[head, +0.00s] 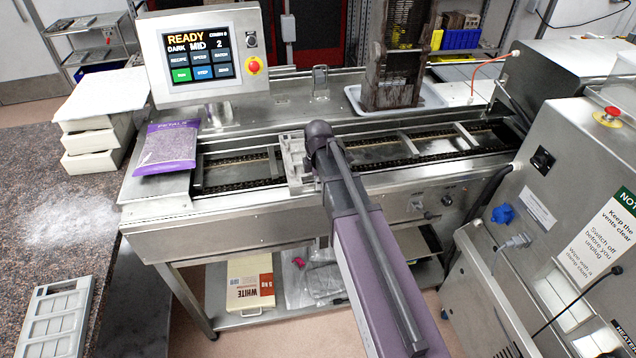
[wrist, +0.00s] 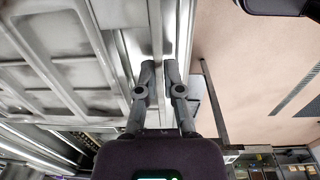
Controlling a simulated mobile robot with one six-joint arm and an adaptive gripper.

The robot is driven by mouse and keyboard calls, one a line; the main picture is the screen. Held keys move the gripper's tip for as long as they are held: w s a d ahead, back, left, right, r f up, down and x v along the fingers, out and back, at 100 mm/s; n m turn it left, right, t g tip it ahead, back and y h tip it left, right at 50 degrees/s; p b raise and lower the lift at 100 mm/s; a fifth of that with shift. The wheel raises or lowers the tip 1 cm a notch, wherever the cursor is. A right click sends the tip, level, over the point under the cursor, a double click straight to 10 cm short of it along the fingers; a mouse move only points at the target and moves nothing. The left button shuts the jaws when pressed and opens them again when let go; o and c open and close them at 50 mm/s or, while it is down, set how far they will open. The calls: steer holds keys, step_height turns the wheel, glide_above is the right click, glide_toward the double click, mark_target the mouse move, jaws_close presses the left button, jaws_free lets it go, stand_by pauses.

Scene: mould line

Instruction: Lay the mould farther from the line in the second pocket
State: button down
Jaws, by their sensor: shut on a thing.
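My gripper (wrist: 160,68) is shut on the rim of a grey mould (wrist: 62,62) with rectangular cavities, which fills the left of the wrist view. In the head view this held mould (head: 294,160) shows as a narrow grey piece over the chain line (head: 235,172), left of my arm. My arm hides the fingers and much of the mould there. I cannot tell whether the mould touches the line. Crossbars divide the line into pockets; bare ones show on both sides of my arm. Another grey mould (head: 55,322) lies on the speckled counter at the lower left.
A purple bag (head: 167,148) lies at the line's left end, below the control screen (head: 201,57). A brown upright rack (head: 392,70) stands in a tray behind the line. Steel machines (head: 575,165) close off the right. White boxes (head: 92,140) stand on the counter.

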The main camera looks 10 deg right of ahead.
steer(key=c, duration=0.7)
jaws_free()
steer(key=shift+r, duration=0.1)
